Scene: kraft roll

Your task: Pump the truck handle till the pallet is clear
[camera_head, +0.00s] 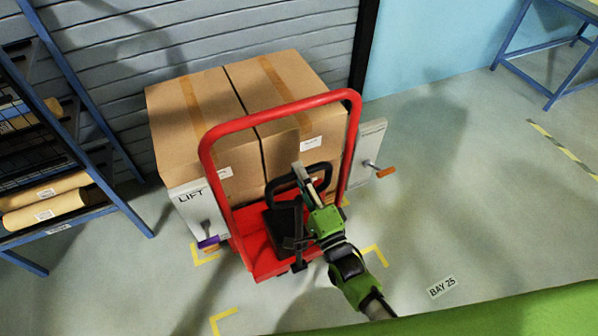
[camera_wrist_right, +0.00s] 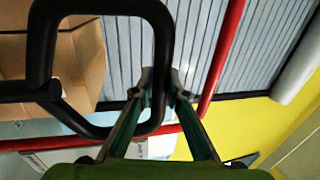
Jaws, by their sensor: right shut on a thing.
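The truck handle (camera_head: 271,190) is a black loop on an upright at the front of a red pallet truck (camera_head: 258,253). My right gripper (camera_head: 303,178) is at the loop's right side. In the right wrist view my right gripper (camera_wrist_right: 160,84) is shut on the right bar of the handle (camera_wrist_right: 42,50). Two large taped cardboard boxes (camera_head: 185,125) stand behind the truck's red tube frame (camera_head: 213,180). The pallet under the boxes is hidden, so its gap from the floor cannot be told. My left gripper is out of view.
A white panel marked LIFT (camera_head: 190,203) with a purple-gripped lever (camera_head: 208,242) is at the left; another panel (camera_head: 366,145) has an orange-gripped lever (camera_head: 386,172). A blue rack (camera_head: 60,225) with rolls stands left. The floor at right is open before a blue table (camera_head: 520,65).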

